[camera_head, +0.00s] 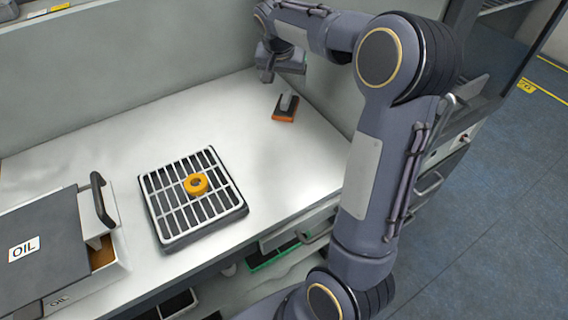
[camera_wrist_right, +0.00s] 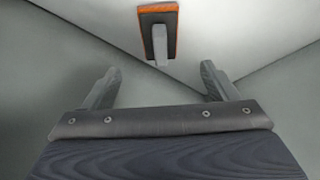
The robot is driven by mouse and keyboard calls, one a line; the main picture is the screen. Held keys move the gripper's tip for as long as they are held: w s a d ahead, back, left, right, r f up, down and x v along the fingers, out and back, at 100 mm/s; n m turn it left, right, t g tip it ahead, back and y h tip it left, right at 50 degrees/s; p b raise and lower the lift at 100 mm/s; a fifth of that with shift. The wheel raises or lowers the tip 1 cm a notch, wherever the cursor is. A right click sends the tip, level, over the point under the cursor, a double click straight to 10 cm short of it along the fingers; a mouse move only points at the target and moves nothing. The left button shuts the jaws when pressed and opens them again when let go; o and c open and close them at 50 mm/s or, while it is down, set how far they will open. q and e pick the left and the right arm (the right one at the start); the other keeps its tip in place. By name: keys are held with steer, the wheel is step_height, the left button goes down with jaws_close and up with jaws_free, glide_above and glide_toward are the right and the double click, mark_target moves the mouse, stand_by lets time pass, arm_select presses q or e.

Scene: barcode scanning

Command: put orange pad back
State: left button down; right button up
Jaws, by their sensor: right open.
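The orange pad (camera_head: 285,108) lies on the white worktop near the back right, its orange edge showing under a dark top with a grey upright handle. The orange pad also shows at the top of the right wrist view (camera_wrist_right: 160,22), its handle toward my gripper. My right gripper (camera_head: 283,70) is just behind and above the pad in the head view, apart from it. In the right wrist view its two fingers (camera_wrist_right: 158,85) are spread with nothing between them. My left gripper is not in view.
A black and white grate (camera_head: 165,225) with an orange-yellow ring (camera_head: 196,184) on it sits mid-worktop. A grey box marked OIL (camera_head: 50,240) with a black handle stands at the left. A grey back wall (camera_head: 120,60) rises behind. The worktop between grate and pad is clear.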

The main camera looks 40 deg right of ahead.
steer(key=s+a+f+n+t+y, duration=0.1)
steer(key=s+a+n+y, duration=0.2)
steer(key=s+a, duration=0.8)
steer(key=s+a+f+n+t+y, duration=0.1)
steer(key=s+a+n+y, duration=0.3)
steer(key=s+a, duration=0.6)
steer(key=s+f+n, duration=0.1)
steer(key=s, duration=0.6)
steer(key=shift+s+a+f+t, duration=0.15)
steer(key=shift+a+f+t, duration=0.1)
steer(key=shift+a+t, duration=0.1)
